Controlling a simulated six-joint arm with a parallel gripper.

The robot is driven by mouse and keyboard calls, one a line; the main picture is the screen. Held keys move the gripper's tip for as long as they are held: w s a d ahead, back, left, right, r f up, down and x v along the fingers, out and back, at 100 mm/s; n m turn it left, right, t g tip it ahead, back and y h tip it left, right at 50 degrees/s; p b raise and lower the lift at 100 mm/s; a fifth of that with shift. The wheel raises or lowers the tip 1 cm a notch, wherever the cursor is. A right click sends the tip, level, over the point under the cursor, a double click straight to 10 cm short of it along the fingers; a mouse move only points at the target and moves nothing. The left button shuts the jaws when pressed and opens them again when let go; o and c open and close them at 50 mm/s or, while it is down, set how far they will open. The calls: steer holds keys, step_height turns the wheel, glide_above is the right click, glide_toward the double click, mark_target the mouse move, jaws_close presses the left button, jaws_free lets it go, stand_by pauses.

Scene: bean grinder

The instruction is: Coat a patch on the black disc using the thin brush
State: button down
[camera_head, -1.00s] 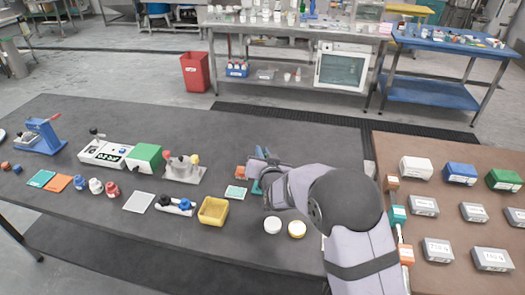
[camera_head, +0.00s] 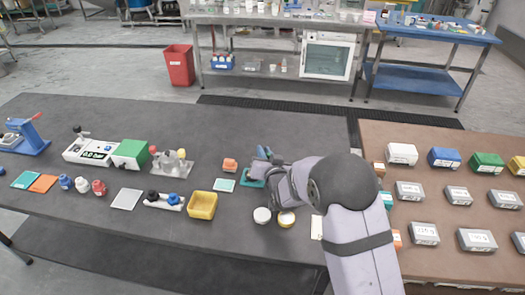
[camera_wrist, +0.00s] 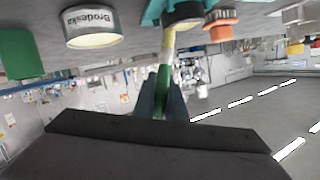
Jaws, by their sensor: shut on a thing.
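My gripper (camera_wrist: 162,92) is shut on a thin brush (camera_wrist: 166,52), which has a green handle and a pale yellow end section, in the wrist view. The brush points toward a dark round disc (camera_wrist: 184,17) at the teal holder (camera_wrist: 152,12). Its tip meets the disc's edge in this view; I cannot tell whether they touch. No coated patch can be made out. In the head view my gripper (camera_head: 264,170) is over the teal holder (camera_head: 251,183), and my arm hides the brush and disc.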

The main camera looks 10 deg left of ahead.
steer(key=a, duration=0.4)
steer(key=shift+p, duration=0.35)
steer(key=shift+w+a+p, duration=0.35)
steer(key=shift+a, duration=0.05)
steer(key=d, duration=0.2)
steer(key=d+r+b, duration=0.1)
steer(key=d, duration=0.2)
steer(key=shift+s, duration=0.2)
steer(key=shift+d+f+b, duration=0.2)
steer(key=shift+d+b, duration=0.25)
steer(key=shift+b, duration=0.25)
steer(key=a, duration=0.5)
step_height(320, 180, up, 8)
steer(key=p, duration=0.4)
steer(key=shift+w+a+f, duration=0.15)
steer(key=shift+a+f, duration=0.1)
steer(key=shift+a, duration=0.2)
